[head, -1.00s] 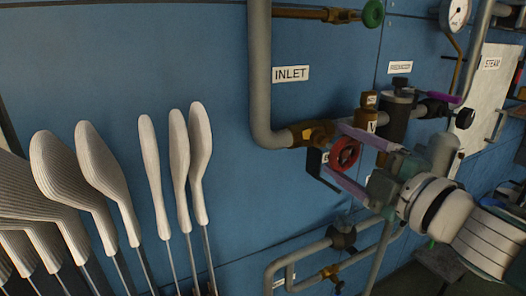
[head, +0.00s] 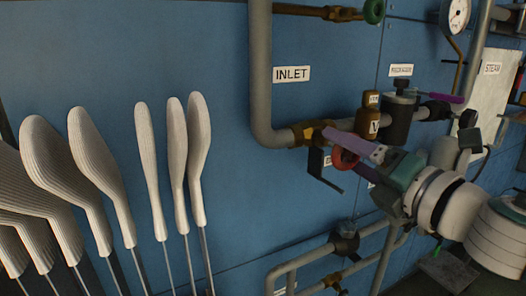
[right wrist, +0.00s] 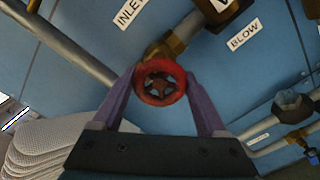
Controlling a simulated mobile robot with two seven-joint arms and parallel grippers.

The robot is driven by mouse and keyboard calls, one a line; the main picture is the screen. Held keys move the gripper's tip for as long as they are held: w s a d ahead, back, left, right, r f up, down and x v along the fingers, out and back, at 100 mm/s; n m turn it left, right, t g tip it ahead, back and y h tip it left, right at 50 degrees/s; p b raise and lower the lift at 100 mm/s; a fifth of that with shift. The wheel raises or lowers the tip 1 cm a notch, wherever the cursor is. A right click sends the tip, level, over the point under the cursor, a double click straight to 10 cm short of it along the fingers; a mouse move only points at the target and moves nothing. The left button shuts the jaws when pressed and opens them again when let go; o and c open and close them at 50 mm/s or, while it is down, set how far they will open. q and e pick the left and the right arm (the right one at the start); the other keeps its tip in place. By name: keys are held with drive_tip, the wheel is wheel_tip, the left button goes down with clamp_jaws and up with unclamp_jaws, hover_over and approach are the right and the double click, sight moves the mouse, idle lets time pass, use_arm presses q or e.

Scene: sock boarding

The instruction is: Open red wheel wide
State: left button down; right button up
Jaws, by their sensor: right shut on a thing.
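The red wheel (head: 345,158) sits on a brass valve on the pipe near the INLET label, partly hidden behind my right gripper in the head view. In the right wrist view the red wheel (right wrist: 160,83) faces the camera, with a spoked centre. My right gripper (head: 345,155) has purple fingers, one on each side of the wheel's rim, and is shut on it. In the right wrist view the fingers of the right gripper (right wrist: 159,88) flank the wheel left and right. My left gripper is not in view.
A green wheel (head: 374,11) is at the top. A gauge (head: 456,14) and a dark cylinder (head: 398,120) stand right of the wheel. Lower pipes (head: 300,265) run beneath. Several white sock boards (head: 150,170) stand at left. Open blue wall lies between.

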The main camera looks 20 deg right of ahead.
drive_tip(key=n+b, duration=0.1)
drive_tip(key=n, duration=1.1)
drive_tip(key=shift+n, duration=0.4)
drive_tip(key=n, duration=0.3)
drive_tip(key=shift+n+p, duration=0.3)
drive_tip(key=n, duration=0.2)
drive_tip(key=shift+r+n+p, duration=0.1)
drive_tip(key=shift+n+p, duration=0.25)
drive_tip(key=shift+n, duration=0.05)
drive_tip(key=n+p, duration=0.1)
drive_tip(key=n, duration=0.3)
drive_tip(key=shift+n+p, duration=0.45)
drive_tip(key=shift+n, duration=0.65)
